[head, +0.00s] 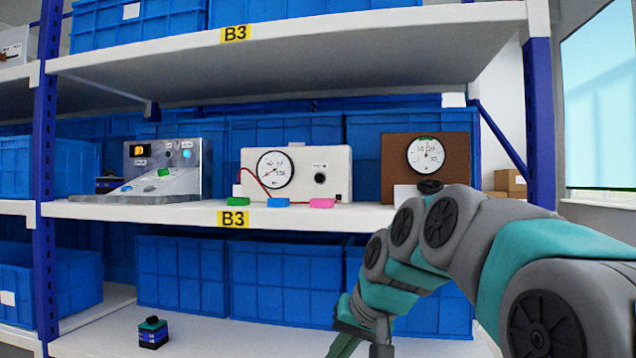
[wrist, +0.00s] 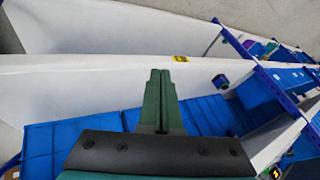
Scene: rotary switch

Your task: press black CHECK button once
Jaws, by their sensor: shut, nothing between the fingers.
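A white box (head: 301,160) stands on the middle shelf, with a round dial on its left half. A round black button (head: 320,178) sits on its right half under a small dark label too small to read. My gripper's teal fingers (wrist: 160,85) are shut and empty in the wrist view, pointing toward the shelf edge. In the head view my gripper is low at the bottom, in front of the lower shelf and below the white box, its tips not clearly visible. It is well apart from the black button, which I cannot make out in the wrist view.
A grey sloped console (head: 165,172) stands left of the white box. A brown box (head: 400,165) with a gauge stands right, its lower part behind my arm. Green, blue and pink blocks (head: 321,203) lie along the shelf edge. Blue bins (head: 182,272) fill the shelves.

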